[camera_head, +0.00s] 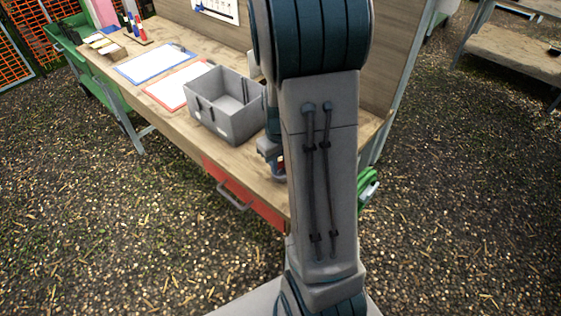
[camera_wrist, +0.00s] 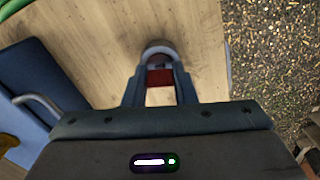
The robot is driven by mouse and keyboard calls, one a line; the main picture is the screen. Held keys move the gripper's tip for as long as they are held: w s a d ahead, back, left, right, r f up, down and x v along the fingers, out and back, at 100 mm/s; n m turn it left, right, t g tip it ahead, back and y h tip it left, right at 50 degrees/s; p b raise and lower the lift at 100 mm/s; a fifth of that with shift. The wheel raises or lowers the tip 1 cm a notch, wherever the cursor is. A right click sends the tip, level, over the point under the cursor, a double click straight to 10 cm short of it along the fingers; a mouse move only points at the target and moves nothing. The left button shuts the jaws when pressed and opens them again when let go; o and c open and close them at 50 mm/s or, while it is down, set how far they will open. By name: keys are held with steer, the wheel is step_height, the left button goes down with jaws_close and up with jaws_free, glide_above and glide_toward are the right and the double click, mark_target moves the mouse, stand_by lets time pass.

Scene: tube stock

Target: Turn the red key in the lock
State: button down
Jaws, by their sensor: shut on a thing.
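In the wrist view the red key (camera_wrist: 160,77) sits between the two fingers of my gripper (camera_wrist: 159,70), which is shut on it. A grey rounded piece (camera_wrist: 158,46), which looks like the lock, lies just beyond the fingertips above the wooden top. I cannot tell how deep the key sits in it or how far it is turned. In the head view my arm covers most of this spot. Only a small part of my gripper (camera_head: 270,150) shows left of the arm, with a bit of red beside it, near the right end of the workbench.
A grey open bin (camera_head: 219,124) stands on the workbench (camera_head: 185,125) left of my gripper. Blue- and red-edged sheets lie farther left. A red drawer (camera_head: 226,190) with a handle is in the front. The wrist view shows a blue panel (camera_wrist: 40,75) with a grey handle at left.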

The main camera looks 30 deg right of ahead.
steer(key=shift+f, duration=0.1)
steer(key=shift+n+b, duration=0.65)
steer(key=shift+n, duration=0.75)
steer(key=c, duration=1.1)
jaws_free()
step_height(320, 180, up, 14)
steer(key=s+a+m+t, duration=0.3)
steer(key=s+a+m, duration=0.1)
steer(key=s+a, duration=0.8)
steer(key=shift+s+f, duration=0.15)
steer(key=shift+s, duration=0.05)
